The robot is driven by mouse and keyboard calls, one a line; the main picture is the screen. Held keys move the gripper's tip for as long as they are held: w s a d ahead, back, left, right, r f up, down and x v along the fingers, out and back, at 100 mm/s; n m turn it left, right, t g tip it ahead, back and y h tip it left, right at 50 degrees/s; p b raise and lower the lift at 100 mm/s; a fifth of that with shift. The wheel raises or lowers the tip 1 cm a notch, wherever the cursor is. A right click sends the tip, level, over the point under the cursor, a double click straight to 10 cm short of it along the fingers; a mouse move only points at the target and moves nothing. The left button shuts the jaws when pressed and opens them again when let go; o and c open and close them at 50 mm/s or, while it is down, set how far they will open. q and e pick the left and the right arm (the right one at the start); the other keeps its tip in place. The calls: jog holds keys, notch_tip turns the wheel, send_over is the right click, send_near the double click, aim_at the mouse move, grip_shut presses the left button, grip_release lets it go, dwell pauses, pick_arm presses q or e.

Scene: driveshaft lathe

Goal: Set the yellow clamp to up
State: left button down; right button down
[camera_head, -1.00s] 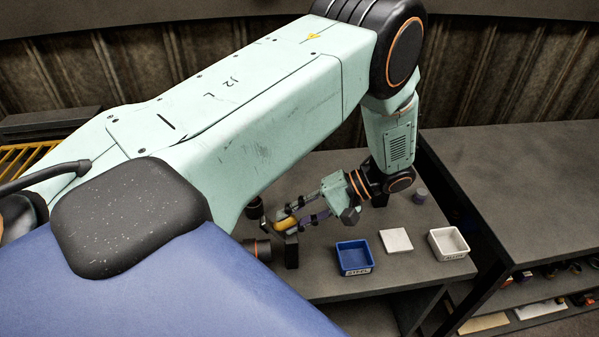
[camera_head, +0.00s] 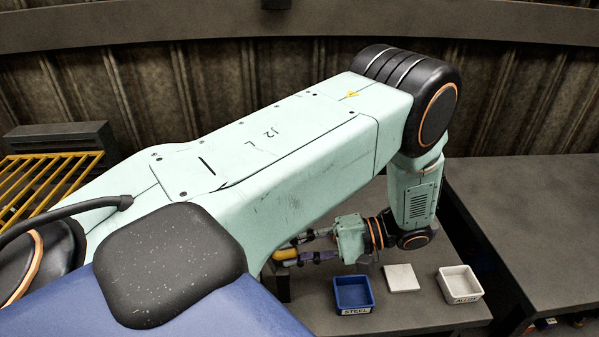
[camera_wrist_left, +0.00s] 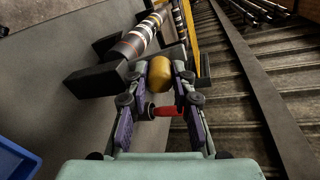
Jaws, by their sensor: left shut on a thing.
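The yellow clamp shows as a rounded yellow piece (camera_wrist_left: 160,74) at the centre of the left wrist view. A small yellow part of it (camera_head: 286,254) shows in the head view, beside the lower edge of my upper arm. My left gripper (camera_wrist_left: 162,80) is shut on this yellow piece, with one finger on each side. In the head view the left gripper (camera_head: 292,252) points left, roughly level. My arm hides most of the clamp's mount in the head view. My right gripper is in neither view.
A red handle-like part (camera_wrist_left: 166,111) lies between the fingers. A striped shaft (camera_wrist_left: 138,40) lies beyond on dark supports. A blue STEEL bin (camera_head: 353,306), white plate (camera_head: 401,278) and white ALLOY bin (camera_head: 460,298) stand on the bench. A yellow rack (camera_head: 45,180) is at left.

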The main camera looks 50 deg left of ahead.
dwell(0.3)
pick_arm(q)
jog(key=c, duration=1.1)
grip_release()
jog(key=v, duration=1.2)
jog(key=shift+f, duration=0.2)
jog(key=shift+d, duration=0.1)
